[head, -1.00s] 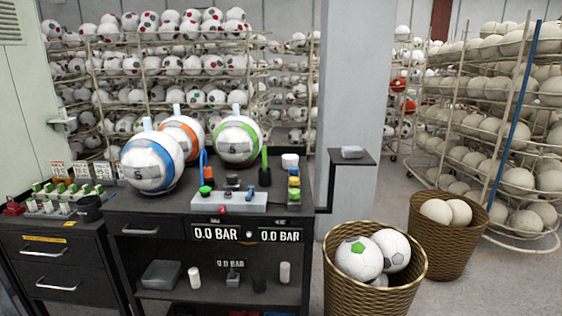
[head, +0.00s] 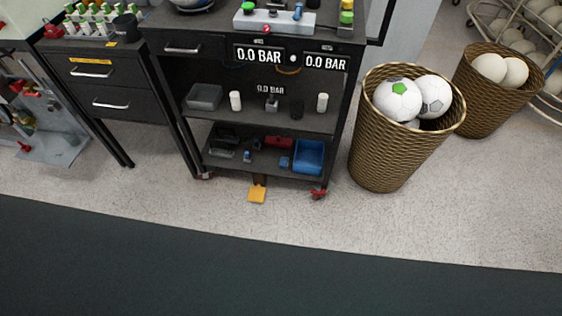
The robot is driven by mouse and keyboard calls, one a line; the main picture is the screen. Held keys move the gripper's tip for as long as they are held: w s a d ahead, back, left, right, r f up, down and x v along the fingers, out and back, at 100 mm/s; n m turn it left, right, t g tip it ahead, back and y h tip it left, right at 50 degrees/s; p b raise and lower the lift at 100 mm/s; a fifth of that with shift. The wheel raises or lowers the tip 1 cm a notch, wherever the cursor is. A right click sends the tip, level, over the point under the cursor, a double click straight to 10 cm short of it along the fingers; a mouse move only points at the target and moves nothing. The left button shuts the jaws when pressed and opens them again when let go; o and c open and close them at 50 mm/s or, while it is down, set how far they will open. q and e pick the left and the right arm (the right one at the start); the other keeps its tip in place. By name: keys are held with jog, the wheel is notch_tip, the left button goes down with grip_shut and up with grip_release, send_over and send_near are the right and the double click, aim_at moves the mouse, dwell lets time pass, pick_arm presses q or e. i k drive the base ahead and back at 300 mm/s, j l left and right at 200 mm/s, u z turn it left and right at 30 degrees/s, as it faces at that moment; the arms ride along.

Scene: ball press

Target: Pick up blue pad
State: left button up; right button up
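No single thing in the head view is plainly a blue pad. A blue open tray (head: 309,157) sits at the right end of the cart's bottom shelf. A small blue piece (head: 284,162) lies just left of it, and another small bluish piece (head: 247,157) lies farther left. They are too small to tell what they are. A blue part (head: 297,12) also shows on the pale press unit (head: 270,20) on the cart top. Neither of my grippers is in view.
The black cart (head: 222,48) stands beside a drawer cabinet (head: 95,75). An orange pedal-like piece (head: 257,194) sticks out at its foot. A wicker basket with balls (head: 400,150) stands to its right, a second basket (head: 490,105) behind. The floor in front (head: 400,230) is clear.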

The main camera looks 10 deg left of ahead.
aim_at(283, 162)
jog(key=i+j+z, duration=0.1)
jog(key=j, duration=1.3)
jog(key=j+z, duration=0.1)
jog(key=j, duration=1.25)
